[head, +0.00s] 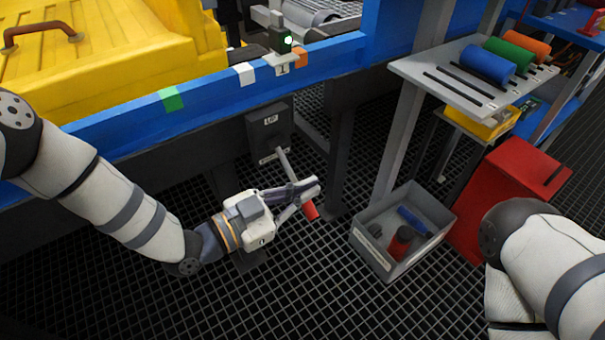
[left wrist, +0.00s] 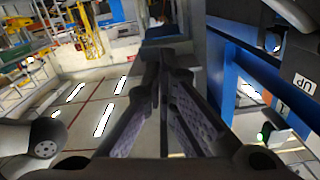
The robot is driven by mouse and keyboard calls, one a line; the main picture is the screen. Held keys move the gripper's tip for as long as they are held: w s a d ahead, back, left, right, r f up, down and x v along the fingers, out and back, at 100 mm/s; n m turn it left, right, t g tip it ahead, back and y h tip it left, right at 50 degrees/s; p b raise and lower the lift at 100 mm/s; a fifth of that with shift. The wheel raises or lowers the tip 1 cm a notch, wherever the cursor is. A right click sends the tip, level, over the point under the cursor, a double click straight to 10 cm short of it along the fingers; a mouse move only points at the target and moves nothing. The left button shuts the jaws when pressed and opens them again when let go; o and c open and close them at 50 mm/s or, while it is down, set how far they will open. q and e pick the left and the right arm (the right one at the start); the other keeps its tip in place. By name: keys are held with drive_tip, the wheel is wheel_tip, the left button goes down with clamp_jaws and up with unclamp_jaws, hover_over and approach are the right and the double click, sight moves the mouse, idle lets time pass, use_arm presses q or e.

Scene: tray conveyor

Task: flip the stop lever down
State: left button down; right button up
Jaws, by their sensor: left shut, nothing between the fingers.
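The stop lever is a grey rod (head: 287,164) with a red grip (head: 311,211), coming out of a dark box (head: 269,131) under the blue conveyor side. In the head view the rod slopes down and right from the box. The box has an "UP" label at its top and another label at its bottom. My left gripper (head: 316,184) is shut and empty, with its fingertips by the lever just above the red grip. I cannot tell whether they touch it. The left wrist view shows the closed fingers (left wrist: 163,58) and the "UP" label (left wrist: 303,82); the red grip does not show there.
A grey bin (head: 366,250) with a few items stands on the grating floor to the right, in front of a red cabinet (head: 500,200). A dark support leg (head: 338,160) stands behind the lever. A shelf (head: 440,80) carries coloured rolls. My right arm enters at lower right.

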sight(304, 207)
use_arm(q)
wheel_tip(304, 207, down, 5)
drive_tip(key=m+b, duration=0.1)
drive_tip(key=m, duration=0.2)
drive_tip(key=shift+w+r, duration=0.1)
drive_tip(key=shift+r, duration=0.05)
drive_tip(key=shift+w+a+f+m+t+b, duration=0.2)
drive_tip(key=shift+f+m+b, duration=0.2)
drive_tip(key=shift+f+m, duration=0.25)
drive_tip(key=shift+w+a+f+m+t+b, duration=0.1)
drive_tip(key=shift+w+a+f+m+b, duration=0.2)
drive_tip(key=shift+f+m, duration=0.35)
use_arm(e)
drive_tip(key=shift+x, duration=1.2)
use_arm(q)
drive_tip(key=shift+f, duration=0.15)
use_arm(e)
drive_tip(key=shift+w+f, duration=0.1)
drive_tip(key=shift+w, duration=0.05)
